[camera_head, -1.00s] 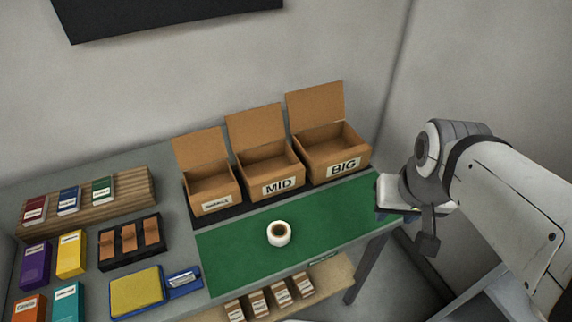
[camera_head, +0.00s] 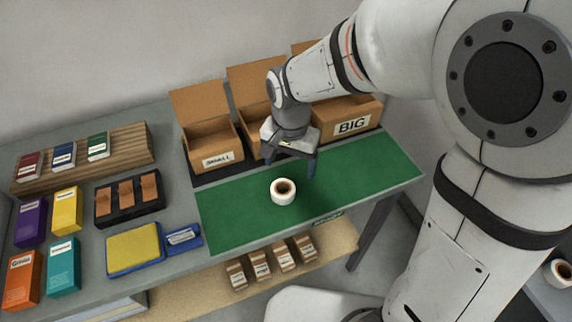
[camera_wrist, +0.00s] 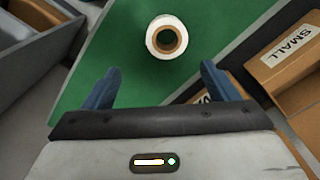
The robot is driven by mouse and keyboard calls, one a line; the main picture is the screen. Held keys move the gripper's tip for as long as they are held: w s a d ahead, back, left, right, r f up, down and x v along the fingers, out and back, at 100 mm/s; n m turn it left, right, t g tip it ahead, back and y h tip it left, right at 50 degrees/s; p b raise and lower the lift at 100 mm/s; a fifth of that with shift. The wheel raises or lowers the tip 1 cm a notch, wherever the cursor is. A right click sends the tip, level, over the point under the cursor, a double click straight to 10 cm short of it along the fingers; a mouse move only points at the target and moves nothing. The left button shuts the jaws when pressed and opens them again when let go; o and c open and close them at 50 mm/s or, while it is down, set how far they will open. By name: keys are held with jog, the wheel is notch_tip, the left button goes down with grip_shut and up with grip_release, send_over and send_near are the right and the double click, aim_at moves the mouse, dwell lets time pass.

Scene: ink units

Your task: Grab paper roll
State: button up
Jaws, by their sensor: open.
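The paper roll (camera_head: 283,198) is white with a brown core and stands upright on the green mat (camera_head: 240,222). In the wrist view the roll (camera_wrist: 153,40) lies ahead of my fingertips, roughly midway between them. My gripper (camera_head: 290,170) is open and empty, above the mat just behind the roll in the head view. Its two blue-grey fingers (camera_wrist: 160,78) are spread apart and do not touch the roll. My arm hides much of the middle and big boxes in the head view.
Open cardboard boxes, SMALL (camera_head: 212,158) and BIG (camera_head: 352,126) among them, stand behind the mat. A blue and yellow pad (camera_head: 133,249), a black tray (camera_head: 128,218) and coloured ink boxes (camera_head: 64,264) are at the left. A lower shelf (camera_head: 205,284) holds several small packs. The mat's right part is clear.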

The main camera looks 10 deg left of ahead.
aim_at(283, 186)
jog(key=f, duration=0.3)
jog(key=a+f, duration=0.1)
jog(key=f, duration=0.5)
jog(key=shift+s+a+f, duration=0.1)
jog(key=shift+s+a, duration=0.1)
jog(key=c, duration=1.1)
